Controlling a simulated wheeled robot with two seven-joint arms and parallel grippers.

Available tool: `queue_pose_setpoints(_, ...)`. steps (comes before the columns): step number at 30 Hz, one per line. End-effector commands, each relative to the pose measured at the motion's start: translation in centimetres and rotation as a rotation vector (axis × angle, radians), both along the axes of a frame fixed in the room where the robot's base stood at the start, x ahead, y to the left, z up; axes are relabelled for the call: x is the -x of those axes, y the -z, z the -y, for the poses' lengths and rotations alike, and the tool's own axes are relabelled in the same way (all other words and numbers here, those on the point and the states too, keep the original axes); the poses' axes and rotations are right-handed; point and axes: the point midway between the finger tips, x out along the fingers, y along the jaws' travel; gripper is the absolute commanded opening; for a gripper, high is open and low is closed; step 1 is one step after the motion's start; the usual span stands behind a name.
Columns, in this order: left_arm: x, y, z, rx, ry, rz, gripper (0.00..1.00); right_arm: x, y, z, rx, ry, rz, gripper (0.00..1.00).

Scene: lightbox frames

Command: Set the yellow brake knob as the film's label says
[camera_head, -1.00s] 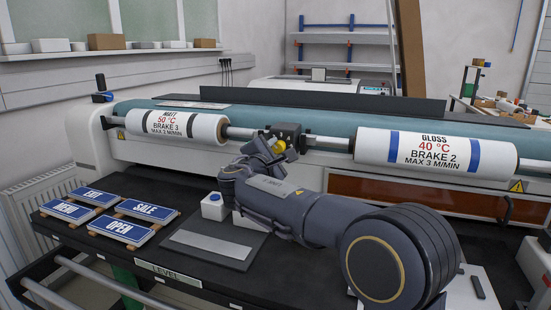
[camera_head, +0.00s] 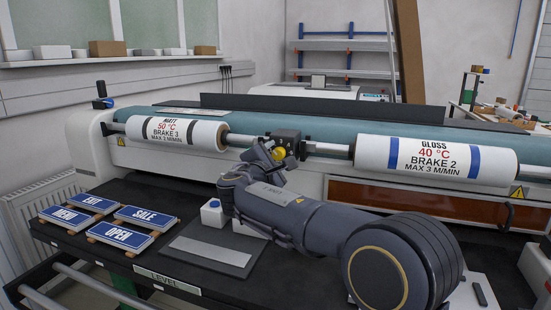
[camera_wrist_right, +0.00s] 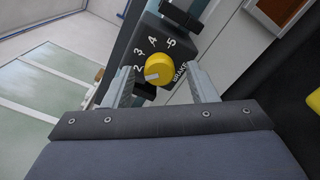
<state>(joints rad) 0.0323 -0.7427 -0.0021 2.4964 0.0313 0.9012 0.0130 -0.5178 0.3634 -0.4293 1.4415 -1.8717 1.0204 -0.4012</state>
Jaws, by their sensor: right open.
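The yellow brake knob (camera_head: 279,153) sits on a dark block between the two film rolls. In the right wrist view the knob (camera_wrist_right: 160,69) has a white pointer directed left, close to the 2 on its dial. My right gripper (camera_head: 276,150) is at the knob. In the wrist view its two fingers (camera_wrist_right: 161,86) are open, one on each side of the knob with gaps. The left film roll (camera_head: 177,132) is labelled MATT, 50 °C, BRAKE 3. The right film roll (camera_head: 436,160) is labelled GLOSS, 40 °C, BRAKE 2. My left gripper is out of view.
Several blue signs (camera_head: 120,236) lie on the dark front table at left. The teal roller (camera_head: 260,122) runs behind the rolls.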

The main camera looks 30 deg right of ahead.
Motion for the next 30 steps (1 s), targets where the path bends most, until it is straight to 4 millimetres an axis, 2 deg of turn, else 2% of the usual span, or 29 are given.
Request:
queue_pose_setpoints(13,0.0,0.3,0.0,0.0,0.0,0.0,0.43,4.3,0.0,-5.1,-0.001,-0.004,0.0,0.52)
queue_pose_setpoints(18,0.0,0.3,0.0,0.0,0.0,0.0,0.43,4.9,0.0,-5.8,0.0,-0.001,0.0,0.52)
queue_pose_setpoints(30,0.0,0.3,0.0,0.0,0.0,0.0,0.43,4.9,0.0,-5.8,0.0,-0.001,0.0,0.52)
